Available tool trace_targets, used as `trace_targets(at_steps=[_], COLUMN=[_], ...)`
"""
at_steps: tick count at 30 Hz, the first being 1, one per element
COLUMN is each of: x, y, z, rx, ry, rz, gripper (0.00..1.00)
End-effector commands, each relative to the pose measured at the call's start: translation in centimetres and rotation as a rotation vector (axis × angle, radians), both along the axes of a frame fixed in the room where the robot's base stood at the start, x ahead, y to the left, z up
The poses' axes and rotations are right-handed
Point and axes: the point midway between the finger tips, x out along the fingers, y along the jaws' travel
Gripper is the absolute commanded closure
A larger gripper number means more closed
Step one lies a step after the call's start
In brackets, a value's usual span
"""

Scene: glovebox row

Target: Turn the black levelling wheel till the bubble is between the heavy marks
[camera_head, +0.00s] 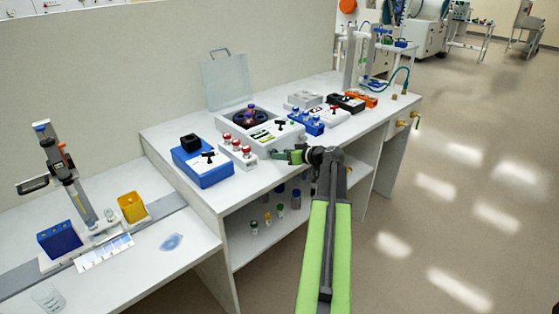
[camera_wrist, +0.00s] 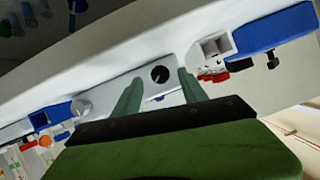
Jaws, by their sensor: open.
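A black round wheel (camera_wrist: 160,74) with a pale mark sits on a light grey face in the wrist view. It shows between the two green fingers of my gripper (camera_wrist: 155,84), which are open and apart from each other. I cannot tell whether a finger touches the wheel. The bubble and the heavy marks cannot be made out.
Bottles stand on the shelf below. The floor at right is clear.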

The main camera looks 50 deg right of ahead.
Motion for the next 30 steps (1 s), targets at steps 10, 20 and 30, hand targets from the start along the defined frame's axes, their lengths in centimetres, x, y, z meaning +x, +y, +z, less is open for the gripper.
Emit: trace_targets(at_steps=[10,20,30], x=[2.4,2.3,2.3], y=[0.0,-0.1,-0.1], z=[-1.0,-0.9,-0.9], rx=[0.000,0.000,0.001], ry=[0.000,0.000,0.000], rz=[0.000,-0.001,-0.001], gripper=[0.50,0.72,1.00])
